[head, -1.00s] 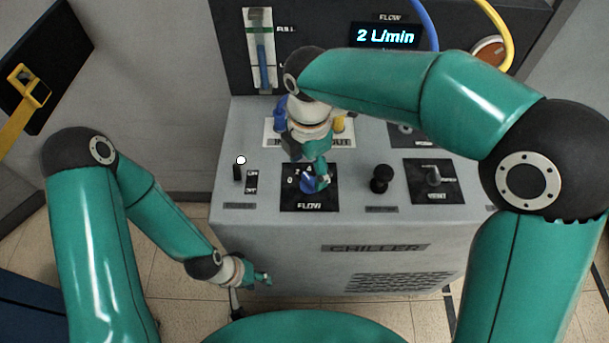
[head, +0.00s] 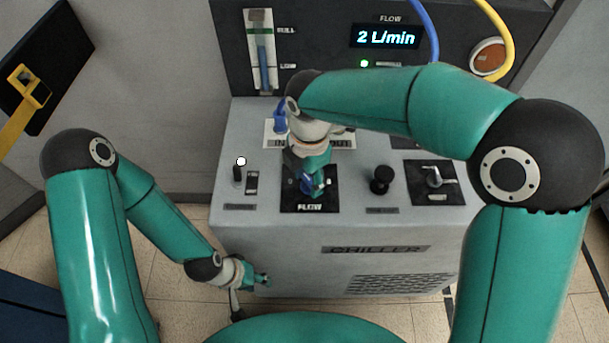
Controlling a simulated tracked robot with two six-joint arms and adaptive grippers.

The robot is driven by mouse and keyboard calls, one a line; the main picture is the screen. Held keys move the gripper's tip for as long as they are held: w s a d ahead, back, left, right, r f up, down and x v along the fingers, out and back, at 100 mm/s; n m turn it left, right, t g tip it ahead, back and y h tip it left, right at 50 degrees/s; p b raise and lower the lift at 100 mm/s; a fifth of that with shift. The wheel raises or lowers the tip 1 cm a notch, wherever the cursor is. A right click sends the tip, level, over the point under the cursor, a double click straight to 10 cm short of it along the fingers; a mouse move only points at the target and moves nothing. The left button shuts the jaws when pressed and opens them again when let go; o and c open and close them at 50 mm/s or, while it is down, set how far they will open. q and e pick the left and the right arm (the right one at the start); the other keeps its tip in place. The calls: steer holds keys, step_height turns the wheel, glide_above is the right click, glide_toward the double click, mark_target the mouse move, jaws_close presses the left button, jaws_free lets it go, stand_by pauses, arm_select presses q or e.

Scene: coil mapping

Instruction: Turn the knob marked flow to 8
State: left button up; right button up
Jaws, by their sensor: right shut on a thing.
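The blue flow knob (head: 306,187) sits on a black plate marked FLOW (head: 311,208) on the chiller's sloped top. My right gripper (head: 316,184) reaches down onto the knob and is shut on it. The gripper and wrist hide most of the dial's numbers and the knob's pointer. The flow display (head: 386,36) at the back reads 2 L/min. My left gripper (head: 252,290) hangs low in front of the chiller, away from the controls; its fingers are too small to tell open or shut.
A toggle switch (head: 239,172) stands left of the flow plate. A black knob (head: 381,180) and a lever on a black plate (head: 434,178) stand to the right. Blue and yellow hoses (head: 495,30) run behind. A green lamp (head: 364,63) is lit below the display.

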steer(key=shift+a, duration=0.15)
steer(key=shift+r+m, duration=0.1)
steer(key=shift+m, duration=0.3)
steer(key=m, duration=0.2)
steer(key=shift+w+m, duration=0.15)
steer(key=shift+m, duration=0.25)
steer(key=m, duration=0.5)
steer(key=shift+w+m, duration=0.15)
steer(key=shift+m, duration=0.15)
steer(key=m, duration=0.4)
steer(key=m+b, duration=0.1)
steer(key=m, duration=0.1)
steer(key=shift+w+d, duration=0.1)
steer(key=shift+d, duration=0.15)
steer(key=m, duration=0.6)
steer(key=shift+b, duration=0.35)
steer(key=shift+m, duration=0.3)
